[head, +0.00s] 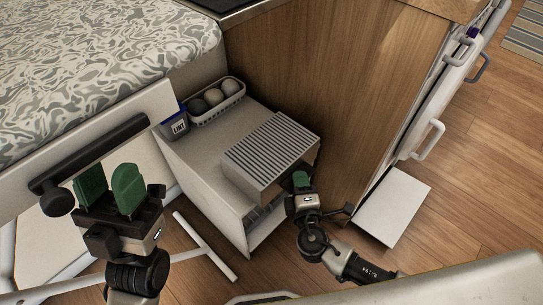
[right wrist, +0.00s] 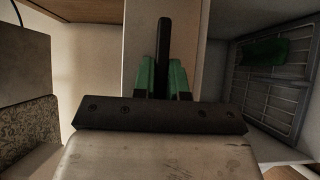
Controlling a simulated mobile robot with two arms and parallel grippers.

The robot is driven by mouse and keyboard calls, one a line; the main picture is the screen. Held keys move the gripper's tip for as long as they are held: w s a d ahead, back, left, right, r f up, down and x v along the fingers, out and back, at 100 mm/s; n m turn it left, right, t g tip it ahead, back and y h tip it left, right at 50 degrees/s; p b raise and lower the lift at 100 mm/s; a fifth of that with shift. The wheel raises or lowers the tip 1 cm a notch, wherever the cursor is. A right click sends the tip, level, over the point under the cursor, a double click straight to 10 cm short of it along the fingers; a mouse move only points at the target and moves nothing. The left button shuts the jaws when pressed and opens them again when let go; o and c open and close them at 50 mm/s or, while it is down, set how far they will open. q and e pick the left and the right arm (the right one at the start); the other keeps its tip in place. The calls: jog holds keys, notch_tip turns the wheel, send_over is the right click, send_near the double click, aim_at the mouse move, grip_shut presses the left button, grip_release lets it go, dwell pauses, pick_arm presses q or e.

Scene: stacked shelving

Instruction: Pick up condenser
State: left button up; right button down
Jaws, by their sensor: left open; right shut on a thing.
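The condenser (head: 270,148) is a pale box with a ribbed grey top, at the front right of a white shelf unit in the head view. My right gripper (head: 301,180) is at its near right corner, shut on it; its fingers partly hide that corner. In the right wrist view the green fingers (right wrist: 163,78) close around a narrow dark upright part. My left gripper (head: 109,188) is open and empty, off to the left, with green pads apart, well away from the condenser.
A white basket (head: 217,104) with several round things and a blue-and-white LINT bin (head: 176,126) stand behind the condenser. A wooden cabinet side (head: 305,75) rises close on the right. A black bar (head: 95,158) is near my left gripper. Grey racks (right wrist: 270,85) show in the right wrist view.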

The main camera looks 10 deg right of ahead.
jog(key=shift+r, duration=0.1)
jog(key=shift+r, duration=0.15)
